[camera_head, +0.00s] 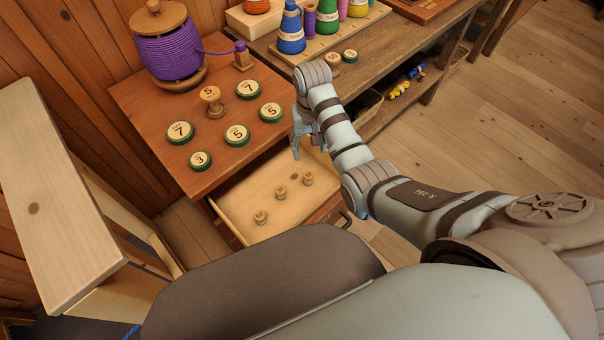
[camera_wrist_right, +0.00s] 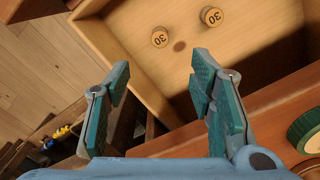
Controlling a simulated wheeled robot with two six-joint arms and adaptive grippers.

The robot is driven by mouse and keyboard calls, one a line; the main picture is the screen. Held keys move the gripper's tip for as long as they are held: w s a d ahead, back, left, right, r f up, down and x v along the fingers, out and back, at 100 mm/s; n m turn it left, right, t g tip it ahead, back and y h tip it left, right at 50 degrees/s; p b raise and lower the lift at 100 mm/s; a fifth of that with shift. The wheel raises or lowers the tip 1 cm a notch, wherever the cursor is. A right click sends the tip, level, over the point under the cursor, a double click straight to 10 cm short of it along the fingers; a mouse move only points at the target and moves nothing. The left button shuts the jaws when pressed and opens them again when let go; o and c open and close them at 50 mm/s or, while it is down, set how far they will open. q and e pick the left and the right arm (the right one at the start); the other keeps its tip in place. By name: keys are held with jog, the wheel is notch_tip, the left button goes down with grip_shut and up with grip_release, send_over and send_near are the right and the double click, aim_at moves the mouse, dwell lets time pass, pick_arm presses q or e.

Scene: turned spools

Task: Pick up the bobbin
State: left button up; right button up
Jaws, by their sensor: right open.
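A wooden bobbin (camera_head: 211,100) with a waisted body and a 5 on its top stands bare on the brown table (camera_head: 150,100). Three small wooden spools, at left (camera_head: 260,216), middle (camera_head: 281,192) and right (camera_head: 308,178), stand apart in the open drawer (camera_head: 240,207). In the right wrist view two of them, each marked 30, show on the drawer floor: one (camera_wrist_right: 160,37) and another (camera_wrist_right: 211,16). My right gripper (camera_head: 298,145) is open and empty above the drawer's far right end; its jaws (camera_wrist_right: 162,82) also show in the wrist view. My left gripper is out of view.
Several green-rimmed numbered discs (camera_head: 236,135) lie around the bobbin. A big purple thread spool (camera_head: 170,50) stands behind, its thread running to a small purple bobbin (camera_head: 243,56). A shelf with coloured cones (camera_head: 291,35) is at the back.

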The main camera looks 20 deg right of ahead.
jog(key=f, duration=0.1)
jog(key=b, duration=0.5)
send_near(309, 175)
notch_tip(309, 175, down, 5)
jog(key=shift+w+a+f, duration=0.1)
jog(key=shift+w+f, duration=0.05)
jog(key=shift+f, duration=0.05)
notch_tip(309, 175, down, 5)
jog(key=b, duration=0.3)
jog(key=shift+f, duration=0.15)
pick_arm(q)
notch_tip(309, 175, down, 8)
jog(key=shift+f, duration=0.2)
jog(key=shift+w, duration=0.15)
pick_arm(e)
jog(key=c, duration=1)
